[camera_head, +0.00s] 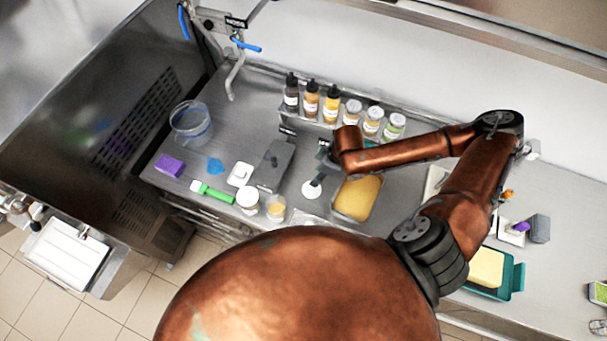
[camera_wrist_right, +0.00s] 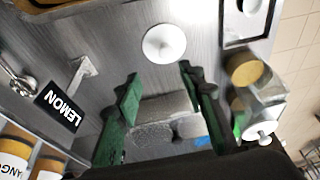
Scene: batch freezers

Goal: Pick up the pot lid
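The pot lid looks to be a small white round disc with a knob (camera_head: 312,188), lying on the steel counter left of the yellow-filled pan. It also shows in the right wrist view, where the white lid (camera_wrist_right: 164,43) lies flat and uncovered just beyond the fingertips. My right gripper (camera_wrist_right: 158,73) is open and empty, its green-padded fingers spread apart. In the head view the right gripper (camera_head: 322,163) is close to the lid, partly hidden by my wrist. I cannot tell its exact height. My left gripper is not in view.
A grey metal box (camera_head: 275,165) stands left of the lid, and the yellow-filled pan (camera_head: 357,197) to its right. Several bottles and jars (camera_head: 332,103) line the back. A white-lidded jar (camera_head: 247,197) and a tan-topped jar (camera_head: 275,208) stand near the front edge.

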